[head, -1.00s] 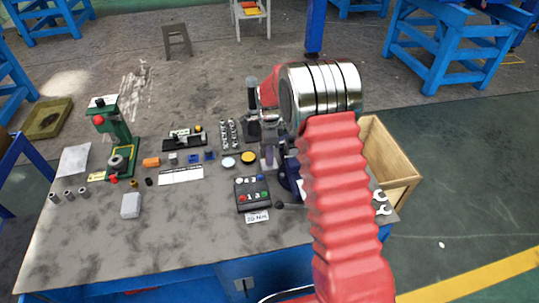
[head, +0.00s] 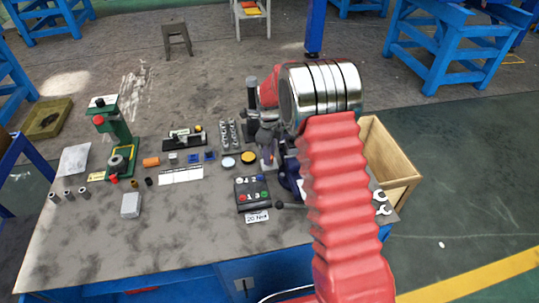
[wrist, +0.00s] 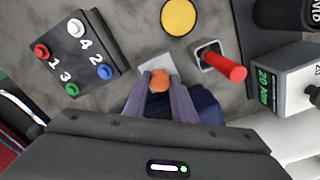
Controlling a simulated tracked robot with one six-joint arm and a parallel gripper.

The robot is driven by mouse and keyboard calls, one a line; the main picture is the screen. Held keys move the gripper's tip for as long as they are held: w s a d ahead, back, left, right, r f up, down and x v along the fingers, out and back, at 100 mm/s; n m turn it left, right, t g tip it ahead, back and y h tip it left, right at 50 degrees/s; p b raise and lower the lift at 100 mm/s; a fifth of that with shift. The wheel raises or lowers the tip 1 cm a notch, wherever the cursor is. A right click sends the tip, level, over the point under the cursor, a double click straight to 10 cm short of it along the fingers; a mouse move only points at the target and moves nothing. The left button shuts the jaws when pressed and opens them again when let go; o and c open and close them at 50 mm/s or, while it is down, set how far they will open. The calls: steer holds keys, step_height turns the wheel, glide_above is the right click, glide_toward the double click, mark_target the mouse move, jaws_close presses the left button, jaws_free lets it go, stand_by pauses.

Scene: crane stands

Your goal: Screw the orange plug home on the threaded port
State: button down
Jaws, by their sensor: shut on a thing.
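In the wrist view the orange plug (wrist: 160,79) sits between the two grey fingertips of my gripper (wrist: 160,88), which are shut on it. A pale square plate (wrist: 156,63) shows just beyond and around the plug. The threaded port cannot be made out; the plug and fingers cover that spot, so I cannot tell how far the plug is engaged. In the head view my gripper (head: 268,150) points down over the bench, left of my red arm, and the plug is too small to tell.
A button box (wrist: 80,52) with numbered coloured buttons stands left of my gripper. A yellow disc (wrist: 178,16) lies beyond it. A red-handled tool (wrist: 223,66) stands in a square holder close on the right, beside a grey box (wrist: 275,82) marked 20 Nm.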

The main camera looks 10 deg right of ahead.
steer(key=shift+m, duration=1)
steer(key=c, duration=1.4)
jaws_free()
steer(key=shift+c, duration=0.7)
steer(key=n, duration=0.4)
steer(key=shift+n, duration=0.6)
steer(key=shift+n, duration=0.3)
